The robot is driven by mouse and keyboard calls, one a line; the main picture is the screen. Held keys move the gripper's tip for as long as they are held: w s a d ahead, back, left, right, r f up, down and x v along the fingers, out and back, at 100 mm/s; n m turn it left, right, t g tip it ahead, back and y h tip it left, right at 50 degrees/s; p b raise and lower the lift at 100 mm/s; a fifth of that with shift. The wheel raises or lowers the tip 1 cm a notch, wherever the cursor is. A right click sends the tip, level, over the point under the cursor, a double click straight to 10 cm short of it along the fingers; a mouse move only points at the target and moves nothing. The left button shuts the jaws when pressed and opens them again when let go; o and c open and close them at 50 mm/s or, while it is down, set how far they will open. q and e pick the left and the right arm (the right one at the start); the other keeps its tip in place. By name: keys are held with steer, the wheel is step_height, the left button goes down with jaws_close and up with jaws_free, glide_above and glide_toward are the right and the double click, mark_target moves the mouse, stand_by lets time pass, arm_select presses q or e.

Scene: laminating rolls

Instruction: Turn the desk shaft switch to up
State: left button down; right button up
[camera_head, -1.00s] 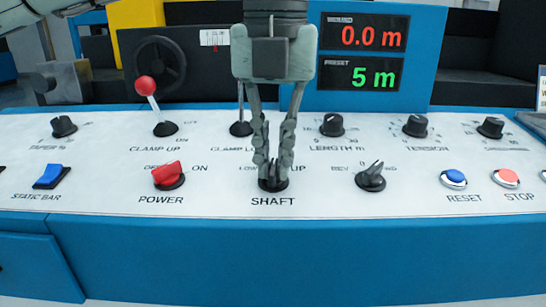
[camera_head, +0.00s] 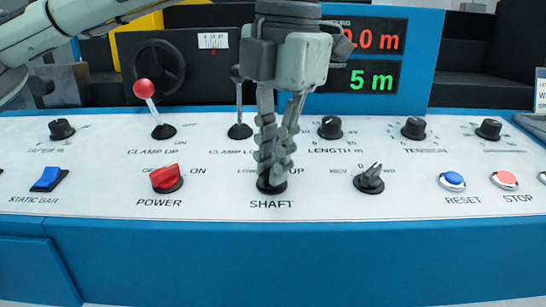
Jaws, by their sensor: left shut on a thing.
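The shaft switch (camera_head: 271,186) is a dark knob on the white desk panel, above the label SHAFT, with the UP mark at its right. My left gripper (camera_head: 273,168) comes down over it from above and is shut on it. The fingers hide most of the knob, so I cannot tell which way it points. My right gripper is not in view.
The red power switch (camera_head: 166,178) is to the left and the black REV/FWD knob (camera_head: 369,179) to the right. The red-topped clamp lever (camera_head: 153,108) and a second lever (camera_head: 239,115) stand behind. The blue desk front (camera_head: 300,258) is clear.

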arm_select(q)
steer(key=shift+s+f, duration=0.15)
steer(key=shift+f, duration=0.2)
steer(key=c, duration=1.6)
jaws_free()
steer(key=shift+r, duration=0.4)
steer(key=r, duration=0.7)
steer(key=d+r, duration=0.1)
steer(key=r, duration=0.3)
steer(key=shift+s+r, duration=0.25)
steer(key=shift+s, duration=0.15)
